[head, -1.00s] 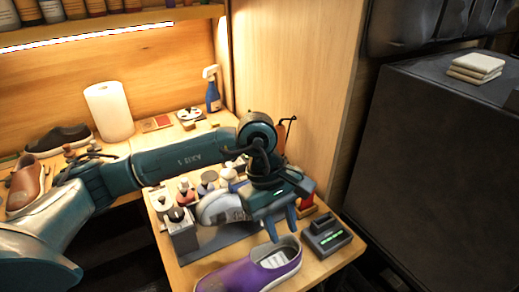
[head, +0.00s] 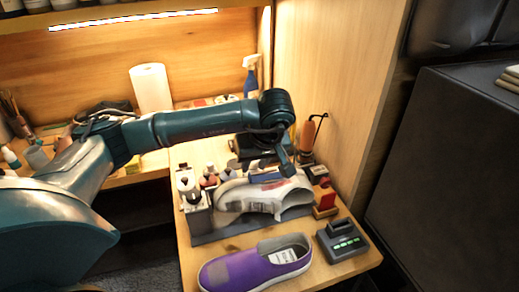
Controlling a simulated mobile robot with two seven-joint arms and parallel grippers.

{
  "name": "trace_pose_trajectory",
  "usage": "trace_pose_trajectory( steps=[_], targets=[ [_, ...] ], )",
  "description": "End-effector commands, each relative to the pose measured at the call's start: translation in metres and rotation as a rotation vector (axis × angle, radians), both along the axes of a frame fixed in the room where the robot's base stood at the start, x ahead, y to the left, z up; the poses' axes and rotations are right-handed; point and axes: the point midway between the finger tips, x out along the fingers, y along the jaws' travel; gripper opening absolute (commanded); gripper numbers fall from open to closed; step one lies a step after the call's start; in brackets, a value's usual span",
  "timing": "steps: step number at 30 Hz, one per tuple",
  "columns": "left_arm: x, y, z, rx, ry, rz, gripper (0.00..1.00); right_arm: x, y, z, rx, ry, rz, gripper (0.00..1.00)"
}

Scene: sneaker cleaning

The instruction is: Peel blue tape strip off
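A white-and-grey sneaker (head: 240,198) rests on a grey stand (head: 222,230) on the wooden bench, with a reddish patch on its upper side. A small blue piece (head: 266,174) shows at the sneaker's upper edge, just below my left gripper; I cannot tell whether it is the tape strip. My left gripper (head: 284,168) points down over the far side of the sneaker. Its fingers overlap in this view, so their gap and any contact are hidden. My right gripper is not in view.
A purple slip-on shoe (head: 245,270) lies in front of the stand. A dark device with green lights (head: 343,241) and a red block (head: 325,199) are at the right. Bottles (head: 192,195) stand left of the sneaker. A wooden panel (head: 335,80) rises behind the bench.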

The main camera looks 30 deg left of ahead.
Motion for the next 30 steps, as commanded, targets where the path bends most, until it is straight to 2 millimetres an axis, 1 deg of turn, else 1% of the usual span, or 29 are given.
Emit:
trace_pose_trajectory(
  steps=[1,3,9,13,21,23,30],
  targets=[
    [0.001,0.004,-0.009,0.000,0.005,0.002,0.29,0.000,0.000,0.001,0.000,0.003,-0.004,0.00],
    [0.003,0.008,-0.020,-0.001,0.004,0.002,0.29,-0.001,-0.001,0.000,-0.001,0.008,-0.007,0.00],
    [0.008,0.015,-0.041,-0.001,0.002,0.000,0.29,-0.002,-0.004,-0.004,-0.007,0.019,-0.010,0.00],
    [0.009,0.017,-0.047,-0.001,0.000,0.000,0.29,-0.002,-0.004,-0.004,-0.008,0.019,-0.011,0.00],
    [0.010,0.018,-0.048,-0.001,-0.001,0.000,0.29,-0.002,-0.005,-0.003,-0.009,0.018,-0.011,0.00],
    [0.010,0.018,-0.048,-0.001,0.000,0.000,0.25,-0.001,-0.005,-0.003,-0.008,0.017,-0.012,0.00],
    [0.010,0.018,-0.048,-0.002,-0.001,-0.001,0.05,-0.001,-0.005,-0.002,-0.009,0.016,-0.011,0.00]
  ],
)
